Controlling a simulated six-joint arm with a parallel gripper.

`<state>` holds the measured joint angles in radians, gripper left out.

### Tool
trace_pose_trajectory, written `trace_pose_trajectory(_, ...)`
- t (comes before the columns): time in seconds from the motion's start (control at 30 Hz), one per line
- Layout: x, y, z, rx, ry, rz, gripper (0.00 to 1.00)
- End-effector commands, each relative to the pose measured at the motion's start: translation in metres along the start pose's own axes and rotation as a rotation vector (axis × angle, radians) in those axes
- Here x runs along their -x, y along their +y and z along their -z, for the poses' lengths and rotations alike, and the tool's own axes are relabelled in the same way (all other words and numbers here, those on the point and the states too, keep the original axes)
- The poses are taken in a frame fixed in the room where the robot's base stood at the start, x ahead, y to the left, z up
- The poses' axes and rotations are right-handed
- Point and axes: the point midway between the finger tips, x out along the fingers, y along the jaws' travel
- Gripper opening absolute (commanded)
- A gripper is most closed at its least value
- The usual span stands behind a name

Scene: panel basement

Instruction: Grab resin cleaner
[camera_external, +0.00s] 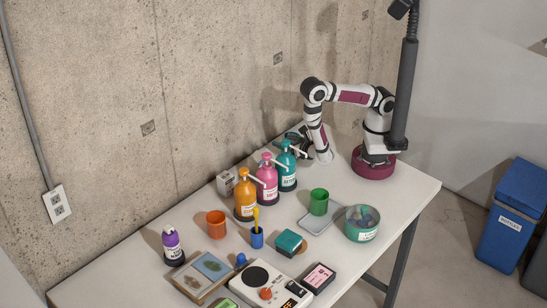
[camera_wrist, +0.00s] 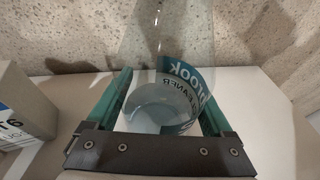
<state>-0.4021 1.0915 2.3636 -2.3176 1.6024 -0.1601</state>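A clear, see-through bottle (camera_wrist: 165,65) with a teal label stands upright on the white table, close to the concrete wall in the wrist view. The label shows "CLEANER" in part. My gripper (camera_wrist: 167,100) has its green fingers on either side of the bottle's lower part. The fingers are spread to about the bottle's width; I cannot tell if they press on it. In the external view my gripper (camera_external: 300,140) is low at the table's back edge, partly hidden behind a teal pump bottle (camera_external: 287,170). The clear bottle cannot be made out there.
Pink (camera_external: 267,180) and orange (camera_external: 244,198) pump bottles stand beside the teal one. A pale box (camera_wrist: 20,105) is left of my gripper. A green cup (camera_external: 319,202), grey tray (camera_external: 337,232) and round tub (camera_external: 362,224) stand forward. The table right of the bottle is clear.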

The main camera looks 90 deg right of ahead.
Motion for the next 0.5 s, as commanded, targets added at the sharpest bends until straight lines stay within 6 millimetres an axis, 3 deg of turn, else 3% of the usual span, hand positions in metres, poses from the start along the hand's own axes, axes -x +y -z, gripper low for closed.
trace_pose_trajectory(0.03,0.0001,0.0000,0.0000,0.000,0.000,0.000,0.75)
trace_pose_trajectory(0.4,0.0003,0.0000,-0.0003,-0.001,-0.001,0.000,0.10)
trace_pose_trajectory(0.5,0.0004,0.0000,-0.0003,-0.001,-0.001,0.000,0.10)
